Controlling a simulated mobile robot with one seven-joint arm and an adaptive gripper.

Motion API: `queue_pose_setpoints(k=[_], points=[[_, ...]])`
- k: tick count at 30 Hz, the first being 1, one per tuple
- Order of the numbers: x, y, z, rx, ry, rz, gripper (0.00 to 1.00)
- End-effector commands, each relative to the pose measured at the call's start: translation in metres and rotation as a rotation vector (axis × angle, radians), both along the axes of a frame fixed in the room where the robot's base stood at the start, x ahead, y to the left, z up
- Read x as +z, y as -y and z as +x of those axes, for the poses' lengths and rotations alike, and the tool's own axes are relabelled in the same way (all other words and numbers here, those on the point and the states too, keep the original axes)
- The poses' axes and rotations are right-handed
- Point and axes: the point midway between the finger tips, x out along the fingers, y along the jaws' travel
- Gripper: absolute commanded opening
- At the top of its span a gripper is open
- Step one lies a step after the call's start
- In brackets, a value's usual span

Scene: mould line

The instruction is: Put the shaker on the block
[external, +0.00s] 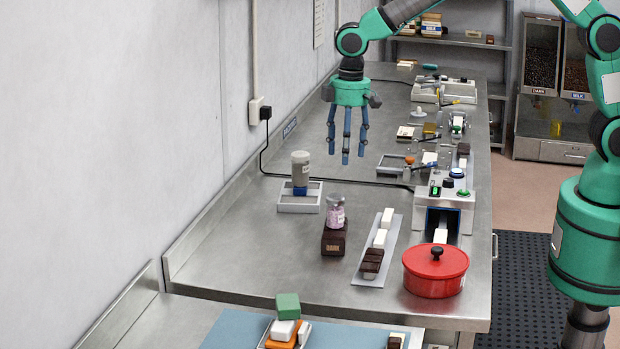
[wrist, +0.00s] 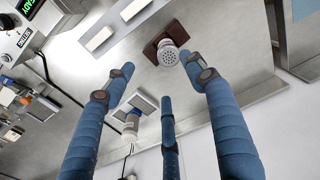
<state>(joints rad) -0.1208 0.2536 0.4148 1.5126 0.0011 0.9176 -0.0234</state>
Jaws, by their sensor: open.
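A shaker (external: 335,213) with a pale perforated lid and pinkish contents stands upright on a dark brown block (external: 333,241). In the wrist view the shaker's lid (wrist: 168,54) shows from above, over the brown block (wrist: 180,33). My gripper (external: 347,150) is open and empty, with its three blue fingers pointing down, above the table behind the shaker and apart from it. Its fingers (wrist: 160,78) also show in the wrist view.
A red lidded pot (external: 436,268) and a long plate (external: 362,282) with white and brown bars are at the front right. A machine (external: 444,196) stands behind them. The steel table between has free room.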

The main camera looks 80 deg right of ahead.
Motion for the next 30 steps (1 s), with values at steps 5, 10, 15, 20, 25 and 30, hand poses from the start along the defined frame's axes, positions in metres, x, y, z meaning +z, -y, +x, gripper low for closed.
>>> queue_pose_setpoints(k=[5,10,15,20,25,30], points=[[0.058,0.013,-0.033,-0.015,0.050,0.006,0.55],[0.106,0.026,-0.071,-0.030,0.096,0.011,0.55],[0.147,0.037,-0.114,-0.044,0.143,0.016,0.55],[0.178,0.048,-0.158,-0.058,0.186,0.018,0.55],[0.204,0.058,-0.206,-0.073,0.232,0.023,0.55],[0.222,0.066,-0.255,-0.088,0.279,0.025,0.55]])
